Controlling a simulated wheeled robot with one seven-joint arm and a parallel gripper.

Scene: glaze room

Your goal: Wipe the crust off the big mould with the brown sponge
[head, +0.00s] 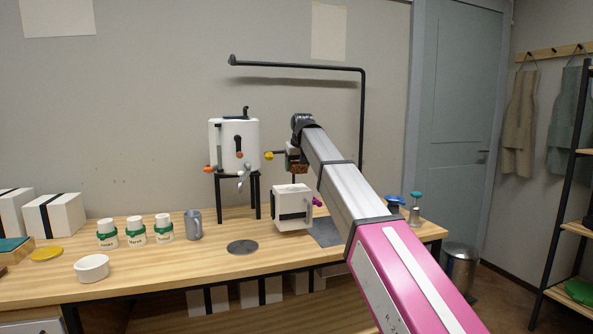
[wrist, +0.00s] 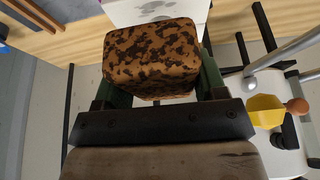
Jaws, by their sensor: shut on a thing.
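The brown sponge (wrist: 150,55), mottled with dark patches, is held between the green fingers of my gripper (wrist: 160,82) in the wrist view. In the head view the sponge (head: 299,169) shows small below my gripper (head: 293,157), above the bench. A white block with a black band, which looks like the big mould (head: 292,196), stands under it on the bench. In the wrist view the mould (wrist: 185,12) lies just beyond the sponge, with grey crust patches (wrist: 155,8) on its face. The sponge hides part of it; I cannot tell whether they touch.
A white tank (head: 240,135) on a black stand is close left of my gripper, with projecting coloured knobs. A black rail (head: 300,67) arches behind. Lidded jars (head: 136,232), a grey mug (head: 193,225) and a white bowl (head: 92,268) stand left. The front middle bench is mostly clear.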

